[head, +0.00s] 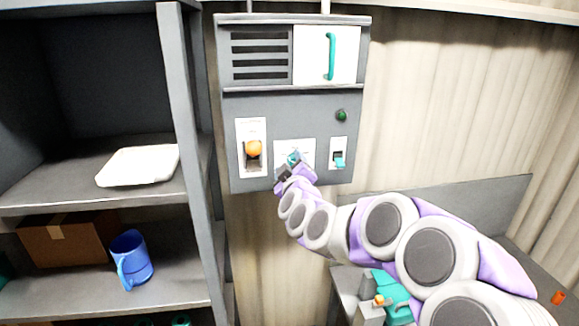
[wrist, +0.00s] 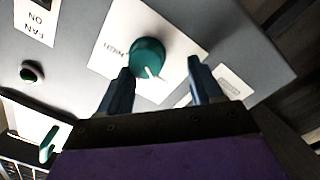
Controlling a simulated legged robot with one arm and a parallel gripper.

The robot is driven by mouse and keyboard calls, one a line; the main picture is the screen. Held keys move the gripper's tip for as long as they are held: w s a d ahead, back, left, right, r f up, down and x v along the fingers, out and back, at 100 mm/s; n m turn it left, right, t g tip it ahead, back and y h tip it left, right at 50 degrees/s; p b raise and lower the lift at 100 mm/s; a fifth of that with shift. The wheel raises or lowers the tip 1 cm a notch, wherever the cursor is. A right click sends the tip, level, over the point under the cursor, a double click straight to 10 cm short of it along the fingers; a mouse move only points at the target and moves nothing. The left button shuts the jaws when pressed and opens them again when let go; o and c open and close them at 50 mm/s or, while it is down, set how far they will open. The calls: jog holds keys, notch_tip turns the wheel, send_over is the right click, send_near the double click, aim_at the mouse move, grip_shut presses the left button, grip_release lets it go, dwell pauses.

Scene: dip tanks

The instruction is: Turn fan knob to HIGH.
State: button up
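The fan knob (wrist: 148,55) is a round teal knob with a white pointer line, on a white plate of the grey control panel. It shows small in the head view (head: 294,157), partly covered by my gripper (head: 287,176). In the wrist view, the pointer aims to the lower right, away from the printed word HIGH at the knob's left. My gripper (wrist: 160,72) is open, with its dark blue fingers at the knob's near side. The left finger overlaps the knob's edge; the right finger has a gap to it. I cannot tell whether either touches.
On the panel (head: 290,105) are an orange-knobbed lever (head: 253,149) left, a teal switch (head: 339,161) right, a green round light (head: 341,115) and a white cover with a teal handle (head: 331,56). Shelves with a blue mug (head: 131,258) stand left.

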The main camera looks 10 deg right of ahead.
jog(key=d, duration=0.2)
jog(key=shift+d, duration=0.3)
jog(key=c, duration=0.6)
jog(key=shift+a+r, duration=0.1)
jog(key=shift+a, duration=0.15)
jog(key=c, duration=0.5)
jog(key=shift+o, duration=0.2)
jog(key=shift+m+b, duration=0.3)
jog(key=shift+m, duration=0.2)
jog(key=m+b, duration=0.3)
jog(key=m, duration=0.2)
jog(key=shift+w+m+y+b, duration=0.1)
jog(key=shift+m+y+b, duration=0.4)
jog(key=shift+m+b, duration=5.05)
jog(key=m+p, duration=0.6)
jog(key=shift+f+m, duration=0.25)
